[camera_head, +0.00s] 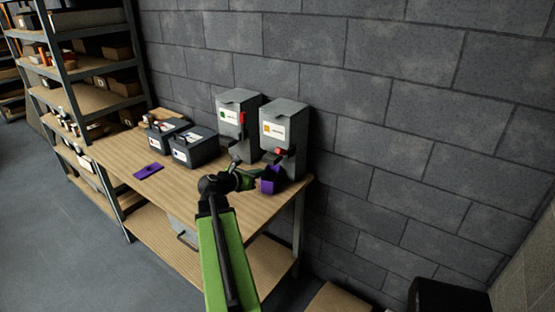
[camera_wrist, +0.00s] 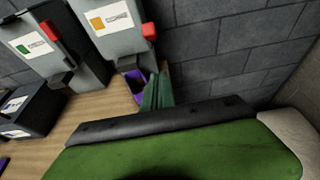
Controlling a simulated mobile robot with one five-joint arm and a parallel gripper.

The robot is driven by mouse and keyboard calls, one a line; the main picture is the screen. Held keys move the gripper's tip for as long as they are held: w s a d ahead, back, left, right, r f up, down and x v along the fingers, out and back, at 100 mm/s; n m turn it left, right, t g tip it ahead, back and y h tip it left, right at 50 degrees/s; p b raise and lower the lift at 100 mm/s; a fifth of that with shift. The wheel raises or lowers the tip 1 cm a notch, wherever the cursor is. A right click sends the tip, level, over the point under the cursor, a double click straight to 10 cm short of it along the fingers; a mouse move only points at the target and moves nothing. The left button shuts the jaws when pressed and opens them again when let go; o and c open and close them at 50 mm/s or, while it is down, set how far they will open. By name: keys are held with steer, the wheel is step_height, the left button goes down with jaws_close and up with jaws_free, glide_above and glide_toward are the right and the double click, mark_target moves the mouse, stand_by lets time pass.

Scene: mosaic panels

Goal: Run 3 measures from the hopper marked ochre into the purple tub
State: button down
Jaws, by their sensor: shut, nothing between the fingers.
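The hopper with the orange-marked label (camera_head: 285,138) is the right one of two grey hoppers on the bench; it also shows in the wrist view (camera_wrist: 112,45). Its red lever (camera_head: 279,151) shows at the front and in the wrist view (camera_wrist: 149,31). The purple tub (camera_head: 269,180) stands under this hopper's front; in the wrist view (camera_wrist: 134,84) it is partly hidden by my fingers. My gripper (camera_head: 251,180) is shut and empty, just beside the tub and below the lever. In the wrist view my green fingers (camera_wrist: 157,92) lie together; whether they touch the tub is unclear.
A second hopper (camera_head: 236,125) with a green mark and red lever stands left. Two dark labelled boxes (camera_head: 196,150) (camera_head: 165,136) and a flat purple piece (camera_head: 149,171) are on the wooden bench (camera_head: 175,195). A block wall is behind; shelving (camera_head: 95,100) stands left.

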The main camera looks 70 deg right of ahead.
glide_toward(286, 152)
steer(key=d+f, duration=0.4)
steer(key=shift+s+a+f, duration=0.1)
steer(key=shift+a, duration=0.05)
stand_by(0.4)
